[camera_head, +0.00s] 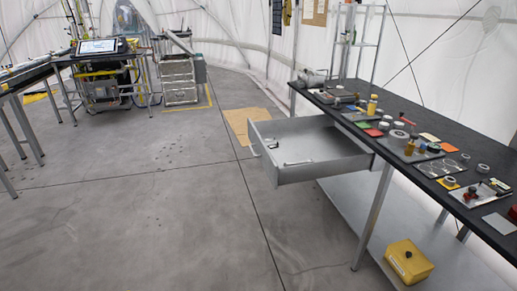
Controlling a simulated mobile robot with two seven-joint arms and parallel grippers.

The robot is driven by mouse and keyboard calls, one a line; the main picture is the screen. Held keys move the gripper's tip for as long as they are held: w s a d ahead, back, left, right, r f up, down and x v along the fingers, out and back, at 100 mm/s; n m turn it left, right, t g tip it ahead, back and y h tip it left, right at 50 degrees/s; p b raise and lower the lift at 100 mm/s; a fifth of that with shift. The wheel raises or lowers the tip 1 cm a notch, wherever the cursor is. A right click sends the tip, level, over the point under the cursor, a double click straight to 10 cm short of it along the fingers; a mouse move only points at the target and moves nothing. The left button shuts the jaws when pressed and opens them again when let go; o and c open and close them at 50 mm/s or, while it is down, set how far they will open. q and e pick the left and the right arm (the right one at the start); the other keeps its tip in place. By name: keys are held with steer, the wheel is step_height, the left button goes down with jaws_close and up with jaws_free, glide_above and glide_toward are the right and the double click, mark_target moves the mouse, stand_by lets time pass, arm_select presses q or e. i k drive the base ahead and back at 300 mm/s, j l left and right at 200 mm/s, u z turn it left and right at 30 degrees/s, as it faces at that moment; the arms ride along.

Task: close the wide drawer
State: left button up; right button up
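The wide drawer (290,172) is a grey metal drawer under the dark-topped bench on the right. It is pulled far out to the left, into the aisle. A handle (254,148) shows on its front panel. Neither of my grippers is in view.
The bench top (440,203) holds many small parts, jars and trays. A yellow box (408,262) sits on the lower shelf (375,215). A bench leg (372,218) stands below the drawer's right end. The grey floor (140,220) on the left is clear.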

mark_target(335, 151)
steer(key=i+j+z, duration=0.2)
steer(key=i, duration=0.25)
steer(key=i+j+z, duration=0.2)
steer(key=i, duration=0.25)
steer(key=i+j+z, duration=0.2)
steer(key=i+j, duration=0.15)
steer(key=i, duration=0.1)
